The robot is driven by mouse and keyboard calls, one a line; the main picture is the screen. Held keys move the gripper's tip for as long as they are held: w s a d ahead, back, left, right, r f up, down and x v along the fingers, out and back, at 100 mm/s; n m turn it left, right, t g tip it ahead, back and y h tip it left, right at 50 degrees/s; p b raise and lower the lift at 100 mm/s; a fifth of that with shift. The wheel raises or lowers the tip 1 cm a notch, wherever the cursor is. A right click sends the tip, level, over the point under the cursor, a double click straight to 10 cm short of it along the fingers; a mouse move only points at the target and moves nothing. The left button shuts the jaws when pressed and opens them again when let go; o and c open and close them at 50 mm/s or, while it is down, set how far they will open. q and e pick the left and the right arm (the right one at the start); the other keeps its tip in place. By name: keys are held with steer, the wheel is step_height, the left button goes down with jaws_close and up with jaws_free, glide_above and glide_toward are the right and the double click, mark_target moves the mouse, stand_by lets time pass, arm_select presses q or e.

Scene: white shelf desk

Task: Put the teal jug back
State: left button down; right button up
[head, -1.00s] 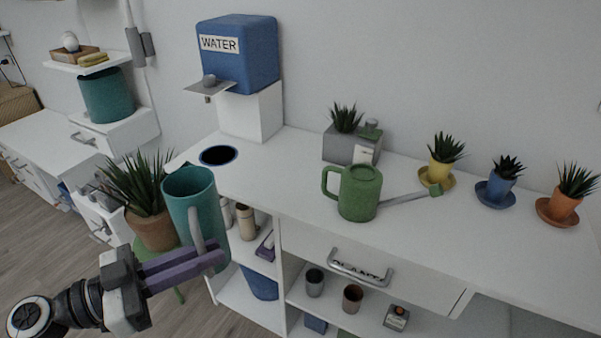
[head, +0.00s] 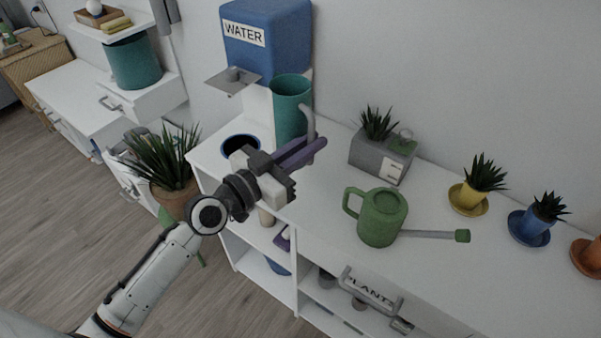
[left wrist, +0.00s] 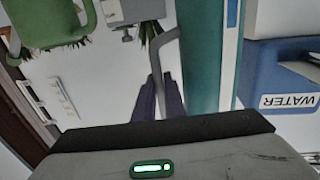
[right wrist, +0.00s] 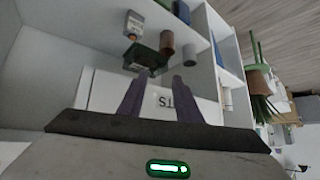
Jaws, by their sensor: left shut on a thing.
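The teal jug (head: 289,115) is upright over the back of the desk, just right of the water dispenser's tap and in front of its white stand. I cannot tell whether its base touches the desk. My left gripper (head: 314,146) is shut on the jug's grey handle, on the jug's right side. In the left wrist view the purple fingers (left wrist: 168,98) meet the handle, with the teal jug body (left wrist: 198,60) beside them. My right gripper (right wrist: 160,88) shows only in the right wrist view, its fingers apart and empty, in front of the labelled drawer front.
The blue water dispenser (head: 270,50) stands behind the jug. A dark round blue-rimmed opening (head: 241,147) lies to the left. A grey planter (head: 372,158), a green watering can (head: 382,218) and several potted plants stand to the right. The desk between jug and watering can is clear.

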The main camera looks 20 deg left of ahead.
arm_select(q)
step_height(320, 180, down, 4)
steer(key=shift+s+a+r+b, duration=0.1)
steer(key=shift+r+b, duration=0.05)
steer(key=shift+b, duration=0.55)
step_height(320, 180, down, 5)
steer(key=b, duration=0.3)
steer(key=shift+r, duration=0.2)
steer(key=c, duration=1.8)
jaws_free()
steer(key=shift+f, duration=0.1)
